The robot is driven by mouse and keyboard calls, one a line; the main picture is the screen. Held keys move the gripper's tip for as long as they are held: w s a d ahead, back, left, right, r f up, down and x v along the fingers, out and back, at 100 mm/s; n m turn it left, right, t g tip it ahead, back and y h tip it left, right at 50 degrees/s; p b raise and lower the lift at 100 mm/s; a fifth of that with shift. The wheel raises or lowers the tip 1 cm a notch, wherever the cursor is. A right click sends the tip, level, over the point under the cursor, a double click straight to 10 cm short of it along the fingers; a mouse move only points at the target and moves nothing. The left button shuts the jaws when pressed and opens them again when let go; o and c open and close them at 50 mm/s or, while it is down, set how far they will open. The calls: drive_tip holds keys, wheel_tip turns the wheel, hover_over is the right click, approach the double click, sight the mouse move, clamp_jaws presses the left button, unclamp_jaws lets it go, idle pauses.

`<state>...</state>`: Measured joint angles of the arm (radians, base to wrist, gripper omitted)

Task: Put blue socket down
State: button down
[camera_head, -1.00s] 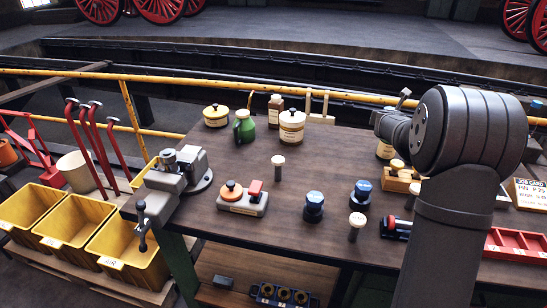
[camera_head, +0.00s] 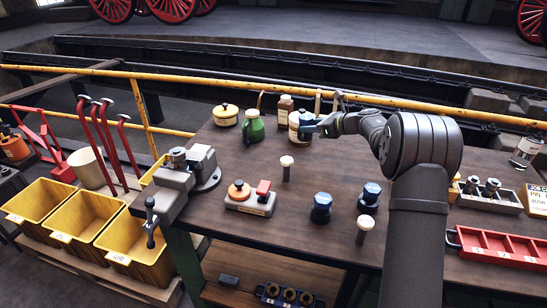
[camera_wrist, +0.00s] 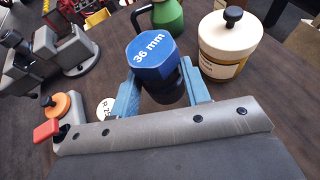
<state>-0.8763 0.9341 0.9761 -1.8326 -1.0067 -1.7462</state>
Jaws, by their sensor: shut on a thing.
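My gripper (camera_wrist: 162,92) is shut on a blue hex socket (camera_wrist: 151,52) marked "36 mm", with a dark lower body between the blue-grey fingers. In the head view my gripper (camera_head: 322,124) reaches over the back middle of the bench, and the held socket (camera_head: 307,121) shows small in front of the cream jar (camera_head: 296,132). The socket's underside is hidden, so I cannot tell its height above the bench. Two other blue-topped sockets (camera_head: 321,205) (camera_head: 370,194) stand upright on the bench toward the front.
A green can (camera_head: 254,129) and the cream jar stand close to the held socket. A white-topped plug (camera_head: 287,168) stands in front, another (camera_head: 364,229) nearer the front edge. A vise (camera_head: 188,175) and a grey block with orange and red knobs (camera_head: 250,201) are left. Bare wood lies between.

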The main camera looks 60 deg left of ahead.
drive_tip(key=shift+s+a+f+g, duration=0.2)
drive_tip(key=shift+s+g, duration=0.1)
drive_tip(key=shift+s, duration=0.1)
drive_tip(key=shift+s+a+f, duration=1.15)
drive_tip(key=shift+a+f, duration=0.35)
drive_tip(key=shift+f, duration=0.3)
drive_tip(key=shift+s+a+f, duration=1.1)
drive_tip(key=shift+a+f, duration=0.35)
drive_tip(key=shift+f, duration=0.3)
drive_tip(key=shift+s+a+f, duration=1.15)
drive_tip(key=shift+a+f, duration=0.35)
drive_tip(key=shift+f, duration=0.3)
drive_tip(key=shift+f, duration=0.15)
drive_tip(key=c, duration=0.8)
unclamp_jaws()
drive_tip(key=shift+o, duration=0.2)
